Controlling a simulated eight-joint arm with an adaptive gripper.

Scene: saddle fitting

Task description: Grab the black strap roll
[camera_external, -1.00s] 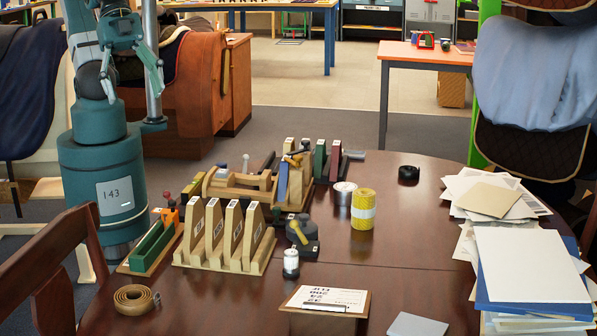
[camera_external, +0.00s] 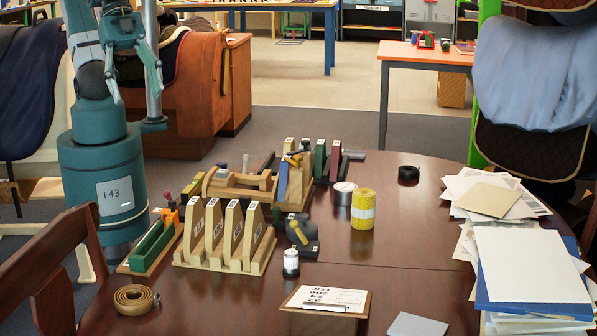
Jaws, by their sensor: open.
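The black strap roll (camera_external: 408,174) lies on the far right part of the round dark wooden table, apart from other things. It is small in view and nothing covers it. My gripper (camera_external: 137,94) is at the upper left, in front of the orange-brown leather piece. Its two teal fingers hang down and stand apart, with nothing seen between them. It is well to the left of the strap roll and not touching it.
A yellow roll (camera_external: 363,209) and a silver tin (camera_external: 344,194) stand left of the strap roll. Papers (camera_external: 497,200) are piled to its right. Wooden racks (camera_external: 222,262) and tools fill the table's left half. A brown strap coil (camera_external: 133,299) lies at the front left.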

